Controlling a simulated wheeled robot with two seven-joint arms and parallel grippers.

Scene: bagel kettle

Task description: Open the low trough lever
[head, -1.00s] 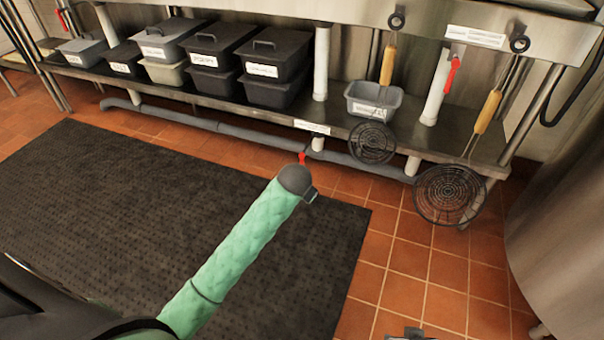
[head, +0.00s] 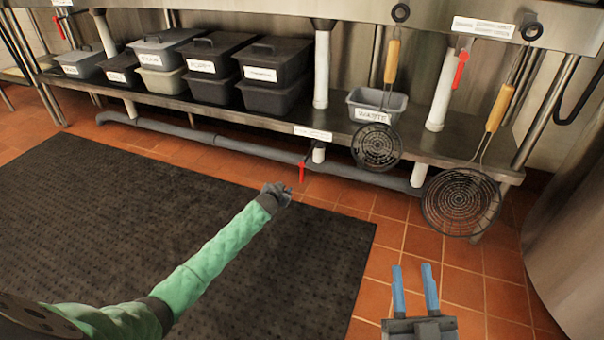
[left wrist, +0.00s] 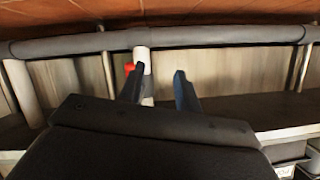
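The low red lever (head: 302,171) hangs from the pipe (head: 250,150) under the shelf, beside a short white stub and below a white label. My left gripper (head: 283,190) is in front of it, slightly lower and to the left, with no visible contact. In the left wrist view, my left gripper (left wrist: 159,78) has its two fingers apart with nothing between them. The red lever (left wrist: 129,68) shows there beside the left-hand finger, partly covered by it. My right gripper (head: 415,275) is low in the head view, its blue fingers apart and empty.
Lidded bins (head: 262,78) and a small grey tub (head: 377,106) stand on the steel shelf (head: 440,145). Two strainers (head: 461,201) hang at the right. Another red lever (head: 460,70) is higher up. A dark mat (head: 110,220) covers the floor; the tiles are clear.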

